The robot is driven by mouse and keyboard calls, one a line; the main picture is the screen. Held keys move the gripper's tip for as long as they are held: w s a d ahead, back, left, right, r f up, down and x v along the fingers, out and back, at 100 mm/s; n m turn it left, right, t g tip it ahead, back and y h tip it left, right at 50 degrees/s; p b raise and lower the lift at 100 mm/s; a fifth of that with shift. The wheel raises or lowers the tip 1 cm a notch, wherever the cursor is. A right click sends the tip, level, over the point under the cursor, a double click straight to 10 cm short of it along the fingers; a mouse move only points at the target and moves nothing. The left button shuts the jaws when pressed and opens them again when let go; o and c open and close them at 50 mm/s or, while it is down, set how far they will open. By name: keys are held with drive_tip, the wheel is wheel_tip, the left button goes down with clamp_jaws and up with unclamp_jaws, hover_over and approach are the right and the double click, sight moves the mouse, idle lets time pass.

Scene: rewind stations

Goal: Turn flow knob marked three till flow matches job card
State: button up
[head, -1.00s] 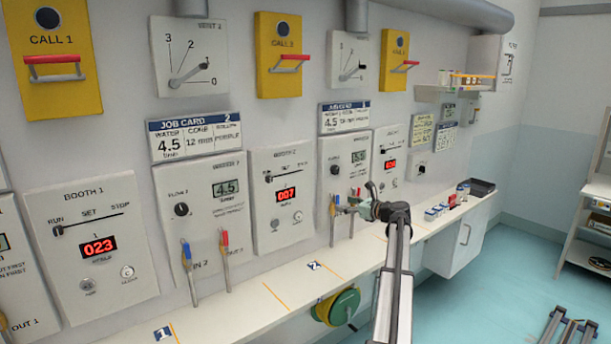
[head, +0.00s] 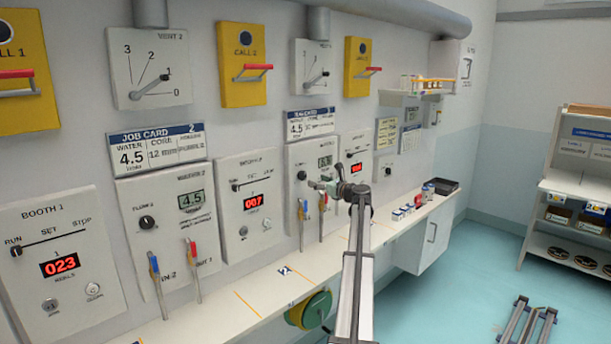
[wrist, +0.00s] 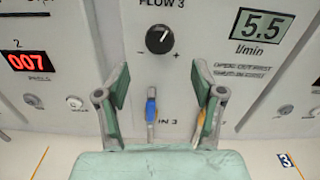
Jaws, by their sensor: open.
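The black round knob marked FLOW 3 (wrist: 160,39) is on a white wall panel, with minus and plus signs below it. It also shows in the head view (head: 302,175). Its pointer tilts to the upper right. The flow display (wrist: 249,38) beside it reads 5.5 l/min. The job card (head: 310,123) above that panel reads water 4.5. My gripper (wrist: 160,82) is open and empty, its fingers spread below the knob and not touching it. In the head view my gripper (head: 325,187) is in front of the panel, just below and right of the knob.
The shelf (head: 262,290) runs below the panels. A neighbouring panel has a red 007 display (wrist: 26,62).

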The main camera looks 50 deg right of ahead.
sight(304, 176)
drive_tip(key=w, duration=0.2)
drive_tip(key=w+p, duration=0.1)
drive_tip(key=w, duration=0.2)
drive_tip(key=w+d+p, duration=0.1)
drive_tip(key=w, duration=0.1)
drive_tip(key=shift+w+d, duration=0.1)
drive_tip(key=shift+w, duration=0.3)
drive_tip(key=c, duration=1.1)
